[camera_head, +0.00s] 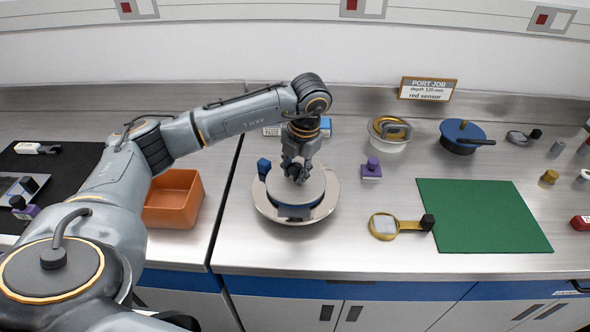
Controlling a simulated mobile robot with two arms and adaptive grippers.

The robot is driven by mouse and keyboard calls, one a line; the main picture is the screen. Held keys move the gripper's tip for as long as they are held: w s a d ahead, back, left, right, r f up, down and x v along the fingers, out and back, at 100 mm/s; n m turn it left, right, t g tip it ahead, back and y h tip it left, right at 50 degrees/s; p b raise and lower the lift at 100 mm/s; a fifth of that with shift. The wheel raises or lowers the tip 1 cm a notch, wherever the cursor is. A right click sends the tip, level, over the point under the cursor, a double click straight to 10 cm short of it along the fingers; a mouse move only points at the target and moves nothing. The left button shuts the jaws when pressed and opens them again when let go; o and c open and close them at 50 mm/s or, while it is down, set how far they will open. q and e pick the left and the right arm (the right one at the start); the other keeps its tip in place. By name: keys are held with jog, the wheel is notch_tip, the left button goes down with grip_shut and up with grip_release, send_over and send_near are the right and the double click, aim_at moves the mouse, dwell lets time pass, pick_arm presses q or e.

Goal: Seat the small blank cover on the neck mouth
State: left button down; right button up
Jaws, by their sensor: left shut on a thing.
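My left gripper (296,173) reaches down over the round steel flange (265,205) near the middle of the bench. Its fingers are shut at the centre of a pale round disc with a dark blue side (312,190), which appears to be the small blank cover. The disc is over the middle of the flange, and the neck mouth is hidden beneath it. I cannot tell whether the disc touches the neck or is held just above it. The grip point is mostly hidden by the fingers. My right gripper is out of view.
A blue knob (263,166) stands at the flange's left edge. Nearby are an orange bin (174,198), a purple-knobbed block (371,170), a gold-topped pot (388,132), a blue lidded pan (463,136), a gold ring tool (384,226) and a green mat (482,215).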

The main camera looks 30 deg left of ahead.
pick_arm(q)
jog(key=shift+f, duration=0.25)
jog(key=c, duration=1.2)
grip_release()
jog(key=o, duration=0.3)
jog(key=shift+o, duration=0.2)
notch_tip(320, 180, up, 12)
jog(key=d, duration=0.2)
